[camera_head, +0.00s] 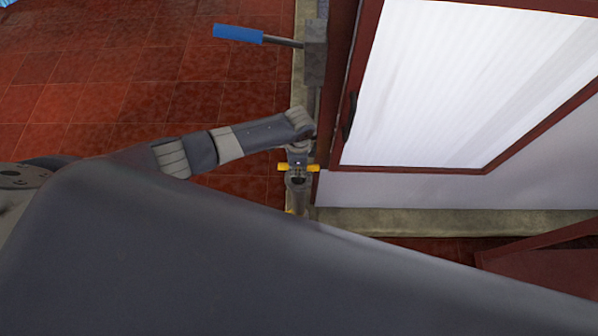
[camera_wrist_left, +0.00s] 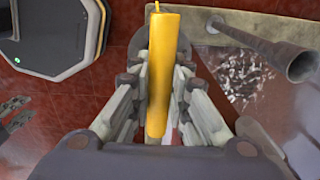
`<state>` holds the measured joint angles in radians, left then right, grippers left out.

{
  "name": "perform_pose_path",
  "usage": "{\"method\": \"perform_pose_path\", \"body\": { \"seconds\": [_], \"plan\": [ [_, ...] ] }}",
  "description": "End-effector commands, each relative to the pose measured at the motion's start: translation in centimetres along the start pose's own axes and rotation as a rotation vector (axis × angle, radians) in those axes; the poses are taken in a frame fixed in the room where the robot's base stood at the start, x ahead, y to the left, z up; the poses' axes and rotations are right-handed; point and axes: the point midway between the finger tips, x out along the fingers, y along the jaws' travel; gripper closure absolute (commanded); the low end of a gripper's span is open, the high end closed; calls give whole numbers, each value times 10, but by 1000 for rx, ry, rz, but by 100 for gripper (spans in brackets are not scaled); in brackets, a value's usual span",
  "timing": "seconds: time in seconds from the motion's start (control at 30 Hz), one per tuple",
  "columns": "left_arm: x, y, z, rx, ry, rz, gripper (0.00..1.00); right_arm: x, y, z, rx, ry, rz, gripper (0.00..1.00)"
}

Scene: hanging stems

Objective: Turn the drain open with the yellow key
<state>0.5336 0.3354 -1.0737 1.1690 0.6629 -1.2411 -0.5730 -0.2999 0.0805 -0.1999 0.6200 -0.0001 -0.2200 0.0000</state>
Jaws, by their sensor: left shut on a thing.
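The yellow key shows as a thick yellow bar (camera_wrist_left: 163,70) in the left wrist view, upright between the fingers of my left gripper (camera_wrist_left: 160,105). In the head view my left gripper (camera_head: 298,180) points down beside the wall, with yellow ends of the key (camera_head: 284,167) showing on both sides. I cannot make out the drain for sure. A grey pipe (camera_wrist_left: 262,48) with an open end is right of the key in the wrist view. My right gripper is not recognisable in either view.
A blue-handled lever (camera_head: 238,34) on a grey block (camera_head: 314,55) stands by the wall. A white panel door (camera_head: 470,80) with a red frame is to the right. Red tile floor (camera_head: 120,80) is open at left. A shiny patch (camera_wrist_left: 252,80) lies under the pipe.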

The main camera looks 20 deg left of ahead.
Motion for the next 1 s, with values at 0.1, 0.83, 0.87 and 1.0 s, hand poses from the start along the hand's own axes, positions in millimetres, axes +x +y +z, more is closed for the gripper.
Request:
{"method": "perform_pose_path", "body": {
  "seconds": [0.1, 0.83, 0.87, 1.0],
  "plan": [
    [0, -1, 0, 78, -1, -2, 100, 1, 0, 0, 0, 0, 0, 60],
    [0, -1, 0, 239, -1, -2, 100, 2, 0, 0, 0, 0, 0, 60],
    [0, -1, 0, 239, -1, -2, 100, 2, 0, 0, 0, 0, 0, 60],
    [0, -1, 0, 239, -1, -3, 81, 2, 0, 0, 0, 0, 0, 60]
  ]
}}
